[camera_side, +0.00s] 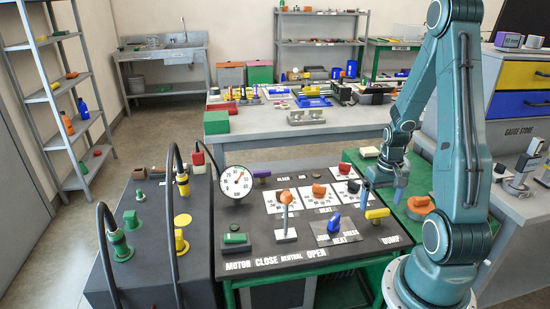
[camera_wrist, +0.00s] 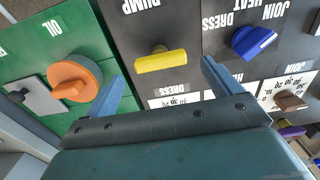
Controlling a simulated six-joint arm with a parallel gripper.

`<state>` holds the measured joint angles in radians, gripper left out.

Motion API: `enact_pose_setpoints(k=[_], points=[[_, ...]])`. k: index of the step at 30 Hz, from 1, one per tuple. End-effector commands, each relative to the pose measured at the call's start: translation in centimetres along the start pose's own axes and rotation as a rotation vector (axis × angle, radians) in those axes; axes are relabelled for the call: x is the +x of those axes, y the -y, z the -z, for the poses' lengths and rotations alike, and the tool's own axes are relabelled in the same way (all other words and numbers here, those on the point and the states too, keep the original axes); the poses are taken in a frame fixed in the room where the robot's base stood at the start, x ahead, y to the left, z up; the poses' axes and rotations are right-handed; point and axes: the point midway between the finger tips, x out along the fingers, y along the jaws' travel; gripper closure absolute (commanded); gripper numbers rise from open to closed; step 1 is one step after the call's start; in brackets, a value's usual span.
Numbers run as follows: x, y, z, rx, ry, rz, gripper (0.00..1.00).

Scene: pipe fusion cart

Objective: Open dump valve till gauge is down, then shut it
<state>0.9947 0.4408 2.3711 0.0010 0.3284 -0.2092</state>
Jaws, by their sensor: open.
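The dump valve has a yellow bar handle (camera_side: 377,213) above the DUMP label at the panel's right. In the wrist view the yellow handle (camera_wrist: 161,62) lies roughly crosswise, ahead of and between my fingertips. My gripper (camera_side: 383,189) is above the panel's right edge, just behind the handle in the side view. In the wrist view my gripper (camera_wrist: 165,76) has its blue fingers wide apart with nothing between them; I see no contact with the handle. The round white gauge (camera_side: 236,184) stands at the panel's back left; its red pointer is toward the upper right, the reading too small to tell.
A blue knob (camera_side: 334,222) sits left of the dump handle. An orange OIL knob (camera_wrist: 75,82) on a green plate is near my left finger in the wrist view. An orange-topped lever (camera_side: 285,205) stands mid-panel. Black hoses (camera_side: 107,250) arch at the left.

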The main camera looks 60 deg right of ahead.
Motion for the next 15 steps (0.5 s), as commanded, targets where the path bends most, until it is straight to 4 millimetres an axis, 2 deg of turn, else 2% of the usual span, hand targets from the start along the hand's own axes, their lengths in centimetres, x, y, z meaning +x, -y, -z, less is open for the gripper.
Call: enact_pose_setpoints(k=[6,15], points=[[2.0,0.0,-0.1,0.0,0.003,0.0,0.1],[3.2,0.0,0.0,0.0,0.001,0.0,0.1]])
